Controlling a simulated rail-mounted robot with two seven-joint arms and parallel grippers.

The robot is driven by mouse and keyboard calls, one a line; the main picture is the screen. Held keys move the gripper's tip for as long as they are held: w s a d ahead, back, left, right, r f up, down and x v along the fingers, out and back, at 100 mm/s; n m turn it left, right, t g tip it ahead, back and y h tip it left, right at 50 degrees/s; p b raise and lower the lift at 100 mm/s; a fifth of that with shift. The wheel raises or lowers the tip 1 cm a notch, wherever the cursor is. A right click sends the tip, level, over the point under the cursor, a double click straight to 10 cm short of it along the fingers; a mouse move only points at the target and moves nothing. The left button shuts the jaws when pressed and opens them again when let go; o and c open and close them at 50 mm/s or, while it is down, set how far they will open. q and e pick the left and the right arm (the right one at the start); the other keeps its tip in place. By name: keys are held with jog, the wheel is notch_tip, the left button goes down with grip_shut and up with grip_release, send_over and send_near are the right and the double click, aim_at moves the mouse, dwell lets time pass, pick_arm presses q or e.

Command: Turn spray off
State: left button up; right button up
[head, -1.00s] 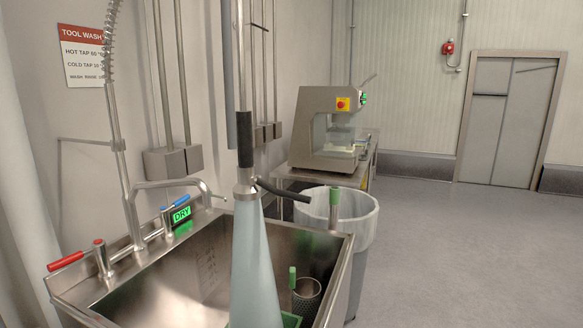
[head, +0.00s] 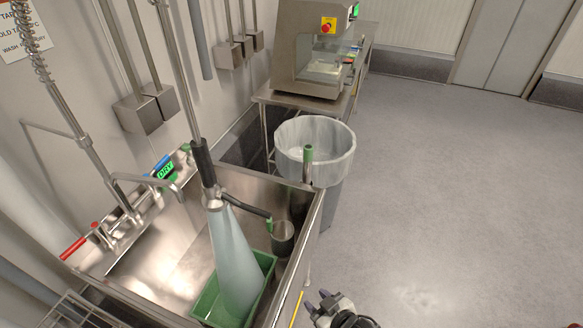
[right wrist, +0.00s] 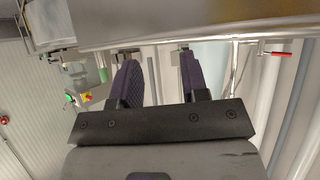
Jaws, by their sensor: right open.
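The spray head (head: 213,194) hangs over the steel sink (head: 165,255), below a black grip (head: 203,163). A wide pale-blue cone of spray (head: 232,260) comes out of it down into a green tub (head: 207,307) in the sink. A dark lever (head: 245,207) sticks out from the spray head to the right. My right gripper (head: 322,300) is low in the head view, outside the sink's right wall and apart from the lever. In the right wrist view its two dark fingers (right wrist: 158,72) are spread with nothing between them. My left gripper is not in view.
A red-handled tap (head: 80,245) and a green DRY display (head: 165,170) are at the sink's back edge. A mesh cup (head: 283,240) is at the sink's right side. A lined bin (head: 316,150) stands beyond it. The floor (head: 440,200) to the right is clear.

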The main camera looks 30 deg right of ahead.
jog(key=w+r+t, duration=0.2)
jog(key=w, duration=0.2)
jog(key=n+t+y+p, duration=0.1)
jog(key=n+t+y, duration=0.4)
jog(key=n+y, duration=1)
send_near(260, 214)
jog(key=w+a+r+m+y, duration=0.1)
jog(key=w, duration=0.1)
jog(key=w+a+r+m+y, duration=0.1)
jog(key=w+a, duration=0.1)
jog(key=w, duration=0.1)
jog(key=w+a+r+m+y+p, duration=0.1)
jog(key=w+a+y, duration=0.1)
jog(key=shift+w+r+m, duration=0.15)
jog(key=shift+r+m, duration=0.15)
jog(key=shift+r, duration=0.1)
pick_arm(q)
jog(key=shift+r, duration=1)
pick_arm(e)
jog(key=shift+w+a+r, duration=0.35)
jog(key=shift+r, duration=0.15)
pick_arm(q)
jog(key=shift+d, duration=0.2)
pick_arm(e)
grip_shut()
